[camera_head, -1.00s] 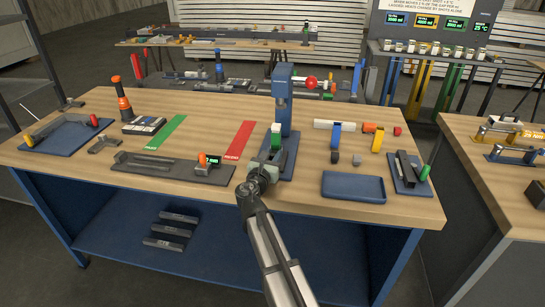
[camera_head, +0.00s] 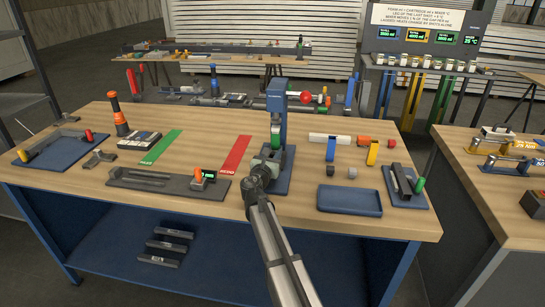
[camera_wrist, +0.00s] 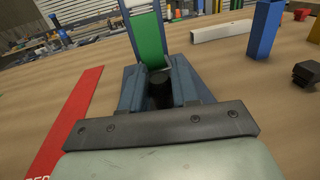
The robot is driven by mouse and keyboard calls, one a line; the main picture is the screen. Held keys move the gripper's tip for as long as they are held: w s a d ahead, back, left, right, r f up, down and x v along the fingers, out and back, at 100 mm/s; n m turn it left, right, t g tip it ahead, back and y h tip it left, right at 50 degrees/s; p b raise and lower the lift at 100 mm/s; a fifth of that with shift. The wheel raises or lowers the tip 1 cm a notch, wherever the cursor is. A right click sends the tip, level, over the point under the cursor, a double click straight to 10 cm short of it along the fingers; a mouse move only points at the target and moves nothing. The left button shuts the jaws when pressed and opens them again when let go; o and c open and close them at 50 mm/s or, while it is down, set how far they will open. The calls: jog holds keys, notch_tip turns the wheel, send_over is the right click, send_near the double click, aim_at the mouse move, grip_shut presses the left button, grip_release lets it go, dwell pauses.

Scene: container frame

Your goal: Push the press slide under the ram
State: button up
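The press stands near the middle of the bench, with a blue upright column (camera_head: 276,103), a blue base (camera_head: 285,178) and a red ball-ended lever (camera_head: 305,97). My gripper (camera_head: 265,160) is low at the front of the press. It hides much of the slide area. A green block-like part (camera_head: 275,137) shows just beyond it, low in front of the column. In the wrist view this green part (camera_wrist: 149,38) is straight ahead under a pale part. A black round part (camera_wrist: 160,88) sits between blue-grey side pieces.
A red strip (camera_head: 235,155) and a grey fixture (camera_head: 165,182) with an orange knob lie left of the press. A blue tray (camera_head: 349,200), small blocks and a dark fixture (camera_head: 402,182) lie right. Bare wood shows between press and tray.

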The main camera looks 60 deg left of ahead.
jog(key=o, duration=0.3)
jog(key=shift+w+a, duration=0.15)
jog(key=shift+a, duration=0.05)
jog(key=v, duration=1.4)
